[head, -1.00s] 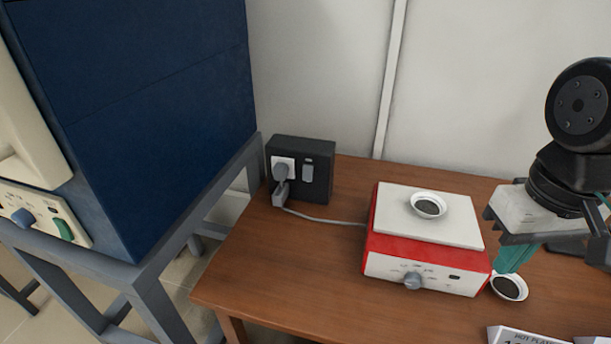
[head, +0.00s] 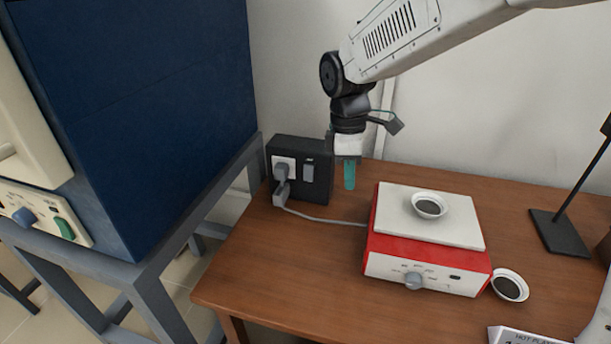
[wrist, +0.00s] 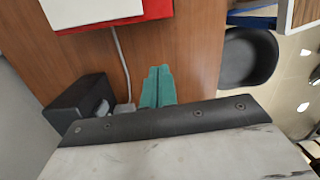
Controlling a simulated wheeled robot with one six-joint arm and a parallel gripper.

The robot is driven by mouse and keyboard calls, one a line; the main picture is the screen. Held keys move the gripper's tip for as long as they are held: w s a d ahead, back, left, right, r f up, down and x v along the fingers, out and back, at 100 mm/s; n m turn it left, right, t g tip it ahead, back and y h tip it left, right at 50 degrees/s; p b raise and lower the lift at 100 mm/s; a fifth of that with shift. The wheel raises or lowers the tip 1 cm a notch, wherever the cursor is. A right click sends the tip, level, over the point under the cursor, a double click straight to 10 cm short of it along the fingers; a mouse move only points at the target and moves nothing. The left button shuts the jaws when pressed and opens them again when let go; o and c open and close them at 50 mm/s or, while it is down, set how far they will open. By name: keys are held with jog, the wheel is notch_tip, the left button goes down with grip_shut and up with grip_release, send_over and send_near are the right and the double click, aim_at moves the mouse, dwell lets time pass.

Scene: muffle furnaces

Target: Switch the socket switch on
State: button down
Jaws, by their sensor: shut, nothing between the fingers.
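The socket box (head: 322,191) is a black block at the back left of the wooden table. Its front carries a white outlet plate with a grey plug (head: 281,172) in it. To the right of the plug is the grey socket switch (head: 308,172); its position is too small to tell. My gripper (head: 349,186), with teal fingers, points down just right of the box, shut and empty, apart from the switch. In the wrist view the shut fingers (wrist: 158,88) show beside the dark box (wrist: 80,100).
A red and white hot plate (head: 428,275) with a small dish (head: 429,205) on top stands right of the box. A cable (head: 325,217) runs between them. Another dish (head: 510,285) and a black stand (head: 560,233) are to the right. A blue furnace (head: 150,110) stands left.

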aim_at(308, 173)
jog(key=w+a+f+n+t, duration=0.2)
jog(key=w+a+n, duration=0.8)
jog(key=n, duration=0.6)
jog(key=shift+w+a+f+n+y, duration=0.2)
jog(key=shift+w+a+n+y, duration=0.15)
jog(key=shift+w, duration=0.85)
jog(key=shift+f, duration=0.1)
jog(key=w+d+f, duration=0.1)
jog(key=w+f, duration=0.4)
jog(key=f, duration=0.5)
jog(key=shift+d+f, duration=0.15)
jog(key=shift+d, duration=0.05)
